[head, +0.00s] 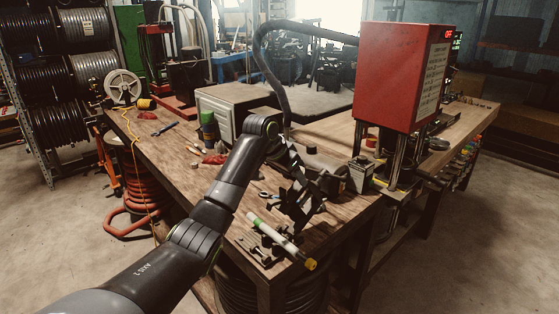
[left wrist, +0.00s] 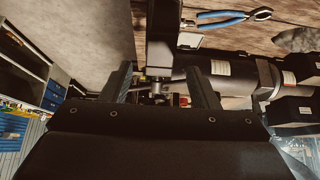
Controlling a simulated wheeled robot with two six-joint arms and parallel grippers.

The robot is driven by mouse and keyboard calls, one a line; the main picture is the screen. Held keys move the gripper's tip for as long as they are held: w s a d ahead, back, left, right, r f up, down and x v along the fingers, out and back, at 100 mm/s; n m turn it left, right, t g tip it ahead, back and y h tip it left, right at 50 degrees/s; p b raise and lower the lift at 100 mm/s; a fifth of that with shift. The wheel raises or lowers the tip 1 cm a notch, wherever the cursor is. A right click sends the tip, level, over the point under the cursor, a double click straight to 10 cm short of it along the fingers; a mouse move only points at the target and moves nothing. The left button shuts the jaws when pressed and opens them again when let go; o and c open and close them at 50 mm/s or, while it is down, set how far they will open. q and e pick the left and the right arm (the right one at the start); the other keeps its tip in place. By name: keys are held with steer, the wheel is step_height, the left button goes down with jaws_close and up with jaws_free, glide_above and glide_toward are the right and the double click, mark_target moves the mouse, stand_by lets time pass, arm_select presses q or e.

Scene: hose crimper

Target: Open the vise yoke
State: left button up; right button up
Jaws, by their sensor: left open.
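My left arm reaches across the workbench in the head view, and my left gripper (head: 304,204) is over the near right part of the bench top. The dark vise (head: 322,168) appears to be just behind it, partly hidden, and its yoke cannot be picked out there. In the left wrist view my left gripper (left wrist: 160,88) is open, with a finger on each side. A dark metal bar (left wrist: 162,40), possibly the vise yoke, shows between and beyond the fingers. I cannot tell whether they touch it. My right gripper is in neither view.
A red machine (head: 398,75) stands on the bench (head: 160,150) at the right. A white-and-green tube with a yellow end (head: 281,240) lies near the front edge. Blue-handled pliers (left wrist: 235,17) and a dark labelled cylinder (left wrist: 222,76) lie beyond the gripper. A grey box (head: 235,108) stands farther back.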

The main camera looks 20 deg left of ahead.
arm_select(q)
steer(key=b+v, duration=0.2)
steer(key=v, duration=0.7)
steer(key=shift+w, duration=0.1)
